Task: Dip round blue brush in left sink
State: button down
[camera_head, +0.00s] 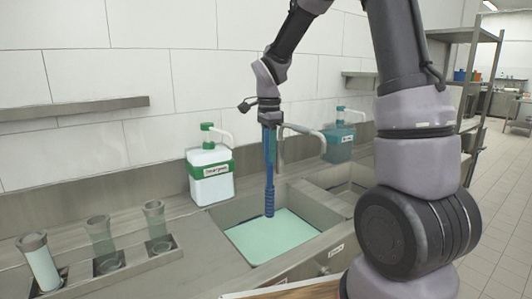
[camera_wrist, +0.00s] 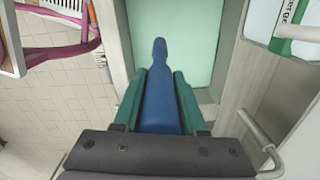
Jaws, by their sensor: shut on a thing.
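The blue brush (camera_head: 269,195) hangs upright from my gripper (camera_head: 270,128) over the left sink (camera_head: 233,222). In the head view its lower end overlaps the pale green liquid (camera_head: 272,238) in that sink; I cannot tell whether it touches the surface. In the wrist view my gripper (camera_wrist: 160,100) has its green fingers shut on the blue brush (camera_wrist: 159,75), which points away toward the green liquid (camera_wrist: 188,35). Part of the brush is hidden between the fingers.
A white detergent bottle with a green pump (camera_head: 211,175) stands behind the left sink. A metal faucet (camera_head: 303,131) is close beside my gripper. A teal bottle (camera_head: 340,145) stands by the right sink (camera_head: 345,190). Glass tubes (camera_head: 100,235) stand in a holder at the left.

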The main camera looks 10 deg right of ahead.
aim_at(267, 211)
jog(key=shift+s+a+m, duration=0.4)
jog(key=shift+s+m, duration=0.2)
jog(key=shift+s, duration=0.15)
jog(key=shift+s+f, duration=0.2)
notch_tip(267, 211, down, 20)
jog(key=shift+r, duration=0.1)
dwell(1.1)
